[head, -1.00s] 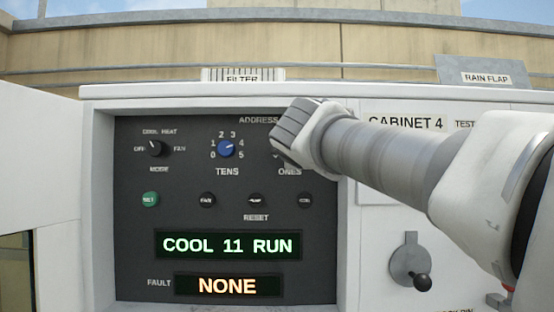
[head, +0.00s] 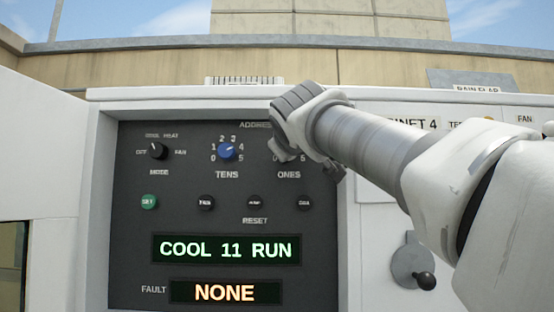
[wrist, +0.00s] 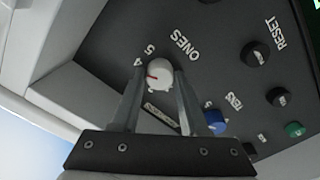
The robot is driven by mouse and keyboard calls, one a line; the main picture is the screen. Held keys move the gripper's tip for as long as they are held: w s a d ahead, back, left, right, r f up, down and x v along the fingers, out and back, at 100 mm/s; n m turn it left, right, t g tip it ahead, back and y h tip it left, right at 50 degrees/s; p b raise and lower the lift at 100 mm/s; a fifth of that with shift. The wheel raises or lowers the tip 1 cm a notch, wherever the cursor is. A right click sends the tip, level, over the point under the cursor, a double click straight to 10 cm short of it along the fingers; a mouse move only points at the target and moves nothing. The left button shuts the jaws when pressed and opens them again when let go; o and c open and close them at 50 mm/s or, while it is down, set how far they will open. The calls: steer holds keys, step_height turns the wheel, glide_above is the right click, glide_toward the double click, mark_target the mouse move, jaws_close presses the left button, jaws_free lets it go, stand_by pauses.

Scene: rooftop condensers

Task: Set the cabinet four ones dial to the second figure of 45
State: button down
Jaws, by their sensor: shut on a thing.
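The ones dial (wrist: 160,77) is a pale round knob with a red pointer mark. In the wrist view the mark lies towards the printed 4, with 5 beside it; the exact setting is hard to tell. My gripper (wrist: 162,80) is shut on this dial, one finger on each side. In the head view my gripper (head: 296,130) hides the dial above the ONES label. The blue tens dial (head: 227,150) has its white mark towards 4. The display (head: 226,248) reads COOL 11 RUN.
The fault window (head: 225,292) reads NONE. A mode knob (head: 157,150), a green SET button (head: 149,202) and several dark buttons share the recessed panel. A lever handle (head: 413,265) is at the lower right. An open door (head: 40,150) stands at the left.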

steer(key=shift+m+b, duration=1.5)
steer(key=shift+m, duration=2.9)
steer(key=shift+c, duration=2.1)
jaws_free()
steer(key=s+b, duration=0.4)
steer(key=s, duration=1.3)
steer(key=shift+s, duration=0.2)
